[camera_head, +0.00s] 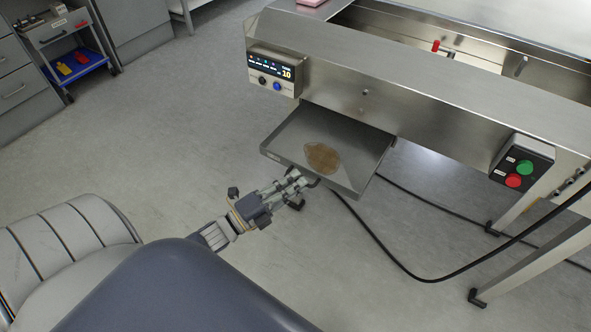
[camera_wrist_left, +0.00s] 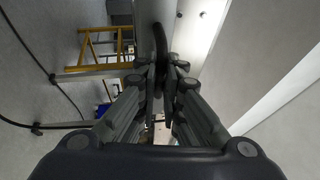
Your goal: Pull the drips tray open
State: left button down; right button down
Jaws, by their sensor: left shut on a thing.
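The drips tray (camera_head: 350,178) is a shallow grey metal tray that sticks out from under the front of the steel machine (camera_head: 420,90). A brown stain lies on its floor. My left gripper (camera_head: 302,184) is at the tray's front edge, shut on its dark handle (camera_head: 313,182). In the left wrist view the fingers of my left gripper (camera_wrist_left: 164,82) close around the dark curved handle (camera_wrist_left: 159,45). The fingers partly hide the handle in the head view. My right gripper is not in view.
A control panel (camera_head: 273,74) sits on the machine above the tray's left side. A box with green and red buttons (camera_head: 521,167) is at the right. A black cable (camera_head: 390,258) runs across the floor below the tray. The floor in front is otherwise clear.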

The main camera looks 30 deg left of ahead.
pick_arm(q)
jog(key=c, duration=1.7)
grip_release()
jog(key=shift+s, duration=0.1)
jog(key=v, duration=1.2)
jog(key=shift+f, duration=0.1)
